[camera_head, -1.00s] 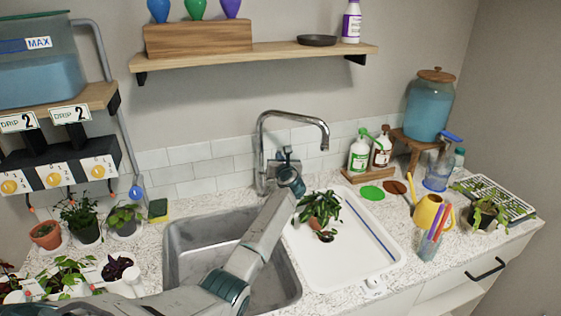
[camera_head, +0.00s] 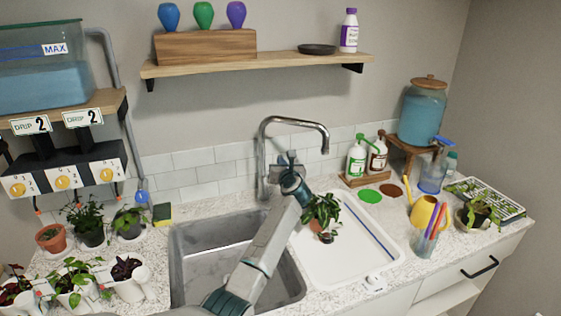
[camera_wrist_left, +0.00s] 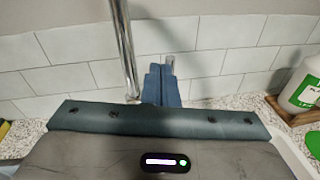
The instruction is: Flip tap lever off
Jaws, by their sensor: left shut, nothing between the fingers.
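The chrome gooseneck tap (camera_head: 262,150) stands behind the sink, its spout curving to the right. In the left wrist view the tap's post (camera_wrist_left: 125,45) rises just left of my fingers. My left gripper (camera_head: 286,158) is shut and empty, close to the right side of the tap's post. Its blue fingers also show in the left wrist view (camera_wrist_left: 161,82), pressed together. A small grey metal piece, perhaps the tap lever (camera_wrist_left: 170,63), shows just past the fingertips. I cannot tell whether they touch it. No water stream shows at the spout. My right gripper is not in view.
My left arm crosses the steel sink basin (camera_head: 186,245). A potted plant (camera_head: 322,212) sits on the white drainer (camera_head: 345,262) to the right. Green-labelled (camera_head: 356,160) and brown bottles stand behind it. A sponge (camera_head: 162,213) lies left of the tap. A shelf (camera_head: 270,62) hangs above.

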